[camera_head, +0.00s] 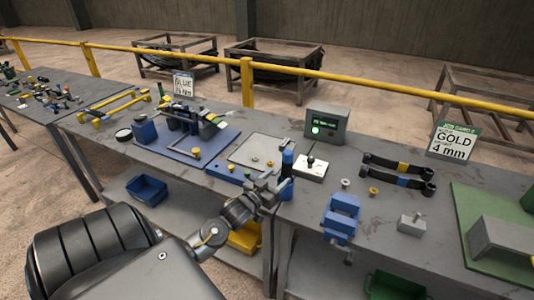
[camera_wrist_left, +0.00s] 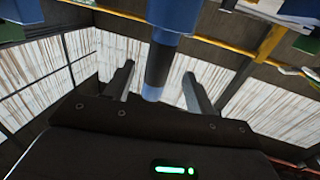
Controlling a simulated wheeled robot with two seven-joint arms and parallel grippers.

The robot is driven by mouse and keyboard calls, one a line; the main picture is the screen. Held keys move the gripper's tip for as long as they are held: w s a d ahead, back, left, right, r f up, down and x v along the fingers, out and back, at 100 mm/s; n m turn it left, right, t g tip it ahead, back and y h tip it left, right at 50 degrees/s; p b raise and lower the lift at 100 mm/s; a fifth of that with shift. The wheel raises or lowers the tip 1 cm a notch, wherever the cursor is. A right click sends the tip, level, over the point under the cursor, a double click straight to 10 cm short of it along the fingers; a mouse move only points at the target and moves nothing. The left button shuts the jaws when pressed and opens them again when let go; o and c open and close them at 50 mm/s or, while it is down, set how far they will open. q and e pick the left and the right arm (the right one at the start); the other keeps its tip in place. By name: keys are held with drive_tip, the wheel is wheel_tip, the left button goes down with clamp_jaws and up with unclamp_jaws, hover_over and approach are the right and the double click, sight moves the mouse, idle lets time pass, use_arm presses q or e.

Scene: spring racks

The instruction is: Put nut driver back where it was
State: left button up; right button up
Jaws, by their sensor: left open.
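A blue and dark upright tool that looks like the nut driver (camera_head: 287,158) stands at the front edge of the table, left of the white switch box. My left gripper (camera_head: 277,186) is beside its lower part at the table edge. In the left wrist view the two fingers (camera_wrist_left: 158,88) are spread apart. A dark shaft with a light blue end (camera_wrist_left: 156,70) shows between them, below a wider blue part. I cannot tell whether the fingers touch it. Its lower part is partly hidden by the gripper in the head view. My right gripper is not in view.
The white switch box (camera_head: 311,168) and a grey display box (camera_head: 326,126) stand close to the right. A blue vise (camera_head: 342,215) sits at the front edge. A blue tray (camera_head: 190,158) with parts lies to the left. A "GOLD 4 mm" sign (camera_head: 453,143) stands at right.

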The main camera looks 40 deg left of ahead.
use_arm(q)
drive_tip(key=s, duration=0.4)
drive_tip(key=s+b, duration=0.1)
drive_tip(key=shift+s+d, duration=0.3)
drive_tip(key=shift+s, duration=0.1)
drive_tip(key=s+d+f+m+g+h, duration=0.15)
drive_tip(key=d+f, duration=0.35)
drive_tip(key=f, duration=0.5)
drive_tip(key=d+f+g, duration=0.3)
drive_tip(key=d+f, duration=0.3)
drive_tip(key=f, duration=0.3)
drive_tip(key=s+d+f+g, duration=0.15)
drive_tip(key=s+f, duration=0.25)
drive_tip(key=f, duration=0.4)
drive_tip(key=s+f+g, duration=0.2)
drive_tip(key=s+f, duration=0.2)
drive_tip(key=f, duration=0.5)
drive_tip(key=s+d+f+g, duration=0.1)
drive_tip(key=s+f+g, duration=0.2)
drive_tip(key=s+f, duration=0.3)
drive_tip(key=s+d+f+m+g, duration=0.1)
drive_tip(key=s+f, duration=0.6)
drive_tip(key=s, duration=0.8)
drive_tip(key=s+d+f+m+g, duration=0.1)
drive_tip(key=s+f+g, duration=0.4)
drive_tip(key=s, duration=0.5)
wheel_tip(320, 180, down, 2)
drive_tip(key=shift+s+d+f+b, duration=0.1)
drive_tip(key=shift+s+d+b, duration=0.2)
drive_tip(key=shift+d, duration=0.4)
